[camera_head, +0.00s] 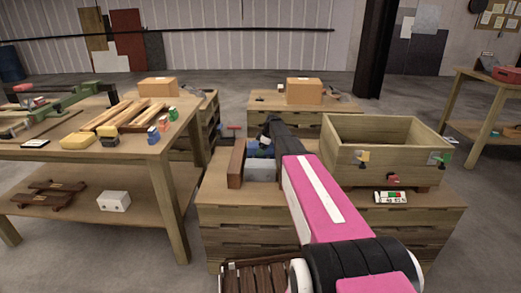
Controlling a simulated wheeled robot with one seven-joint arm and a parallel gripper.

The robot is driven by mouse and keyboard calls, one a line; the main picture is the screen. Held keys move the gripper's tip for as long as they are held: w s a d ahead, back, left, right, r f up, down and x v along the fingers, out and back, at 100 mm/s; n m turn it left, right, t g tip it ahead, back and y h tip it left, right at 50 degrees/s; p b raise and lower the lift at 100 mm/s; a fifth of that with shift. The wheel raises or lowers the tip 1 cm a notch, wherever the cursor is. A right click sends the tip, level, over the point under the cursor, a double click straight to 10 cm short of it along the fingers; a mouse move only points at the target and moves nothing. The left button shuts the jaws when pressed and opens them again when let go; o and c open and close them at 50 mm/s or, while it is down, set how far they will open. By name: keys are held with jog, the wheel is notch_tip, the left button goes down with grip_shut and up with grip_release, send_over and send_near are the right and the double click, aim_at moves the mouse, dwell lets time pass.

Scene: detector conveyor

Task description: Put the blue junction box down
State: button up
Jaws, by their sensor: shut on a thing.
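My pink, white and black arm reaches forward from the lower right. My gripper (258,148) is at its far end, small and partly hidden by the arm. It is shut on the blue junction box (253,147), of which only a small blue part shows. They are just above or at a pale grey block or container (262,170) on the wooden crate-like table (245,215). I cannot tell whether the blue box touches what is below it.
An upright brown board (236,164) stands just left of the gripper. A large open wooden box (371,169) stands to the right, with a small red item (393,180) and a white labelled item (391,197) before it. A workbench with several parts (100,148) is at the left.

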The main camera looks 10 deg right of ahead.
jog(key=shift+f, duration=0.3)
jog(key=o, duration=1.6)
jog(key=shift+s+f, duration=0.1)
jog(key=shift+f, duration=0.05)
jog(key=shift+c, duration=0.2)
jog(key=shift+r, duration=0.3)
jog(key=v, duration=1.2)
jog(key=shift+r, duration=0.45)
